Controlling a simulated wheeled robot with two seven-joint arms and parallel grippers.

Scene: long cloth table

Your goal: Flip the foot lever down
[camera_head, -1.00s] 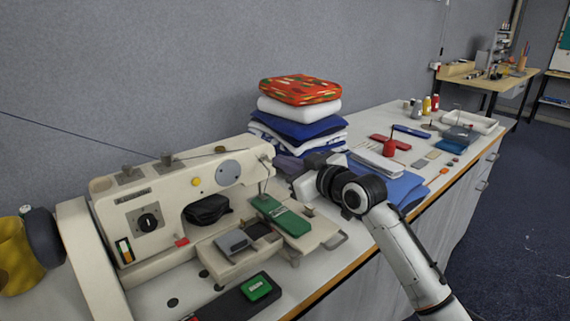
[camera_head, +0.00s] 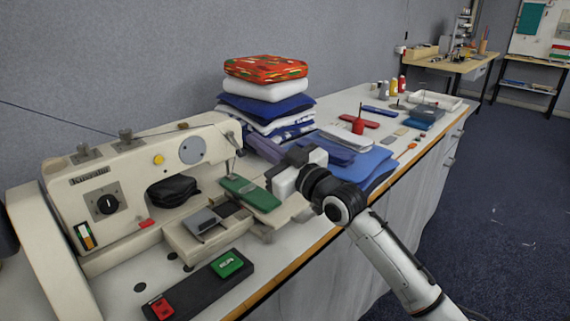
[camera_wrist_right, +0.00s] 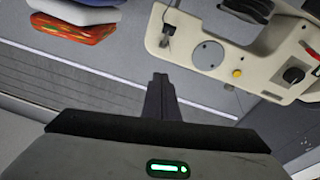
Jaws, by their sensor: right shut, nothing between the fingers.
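The cream sewing machine (camera_head: 125,175) stands on the left of the table, with its needle end (camera_head: 233,150) towards the middle. A small dark fitting (camera_wrist_right: 169,30) shows at this end in the right wrist view. I cannot clearly pick out the foot lever. A green plate (camera_head: 250,193) lies below the needle end. My right gripper (camera_head: 262,147) is just right of the machine's head, its fingers pointing towards the back wall. In the right wrist view its fingers (camera_wrist_right: 160,90) are shut and empty, apart from the machine. My left gripper is out of view.
A stack of folded cloth (camera_head: 266,95) stands close behind my right gripper. Blue folded fabric (camera_head: 362,165) lies right of it. A dark box with a red button (camera_head: 162,307) and a green button (camera_head: 227,264) lies at the front. Thread spools (camera_head: 393,86) stand farther back.

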